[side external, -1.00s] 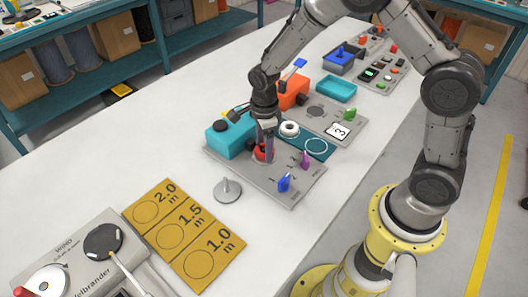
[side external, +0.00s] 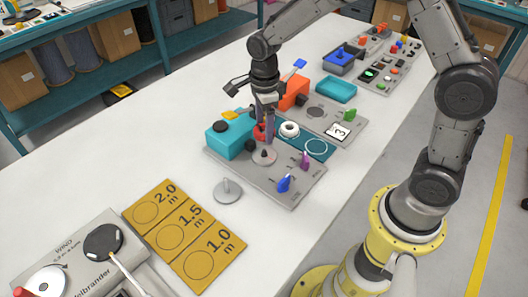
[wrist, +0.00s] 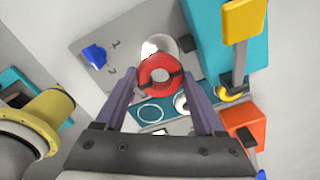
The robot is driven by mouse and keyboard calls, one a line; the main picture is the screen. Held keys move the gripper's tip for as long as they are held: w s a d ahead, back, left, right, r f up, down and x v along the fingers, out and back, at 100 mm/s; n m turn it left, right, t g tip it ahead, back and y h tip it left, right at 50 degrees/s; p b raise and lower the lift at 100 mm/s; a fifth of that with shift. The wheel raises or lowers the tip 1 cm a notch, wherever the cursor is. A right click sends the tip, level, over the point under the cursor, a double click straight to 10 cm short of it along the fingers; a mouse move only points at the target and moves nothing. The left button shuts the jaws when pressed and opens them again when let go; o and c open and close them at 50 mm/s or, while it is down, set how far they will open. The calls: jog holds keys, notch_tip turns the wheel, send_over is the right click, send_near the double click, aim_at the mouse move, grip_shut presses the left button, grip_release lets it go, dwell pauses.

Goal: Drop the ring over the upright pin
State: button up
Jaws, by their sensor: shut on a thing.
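The red ring (wrist: 160,91), a coil with dark bands, sits between the two fingers of my gripper (wrist: 160,76) in the wrist view. My gripper is shut on it. In the side view the ring (side external: 259,131) is partly hidden by the fingers, raised above a pale round disc (side external: 264,156) on the grey board. An upright pin (side external: 227,187) on a round grey base stands on the white table, to the left of and nearer than the board, with nothing around it. The pin cannot be made out in the wrist view.
The grey board (side external: 288,196) carries a teal box (side external: 229,137), a blue knob (side external: 284,183) and a purple knob (side external: 304,160). An orange box (side external: 295,92) stands behind. Yellow marked plates (side external: 183,228) lie nearer left. Bare table surrounds the pin.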

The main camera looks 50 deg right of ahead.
jog(key=shift+w+a+r+n, duration=0.15)
jog(key=shift+r+n, duration=0.1)
jog(key=shift+n, duration=0.15)
jog(key=a+r+n, duration=0.1)
jog(key=a+n, duration=0.2)
jog(key=a, duration=0.4)
jog(key=n, duration=0.2)
send_over(225, 178)
jog(key=shift+d+r, duration=0.1)
jog(key=shift+r, duration=0.05)
jog(key=shift+a+f, duration=0.2)
jog(key=shift+f, duration=2.05)
jog(key=shift+f, duration=0.1)
jog(key=shift+f, duration=2.95)
jog(key=o, duration=1.5)
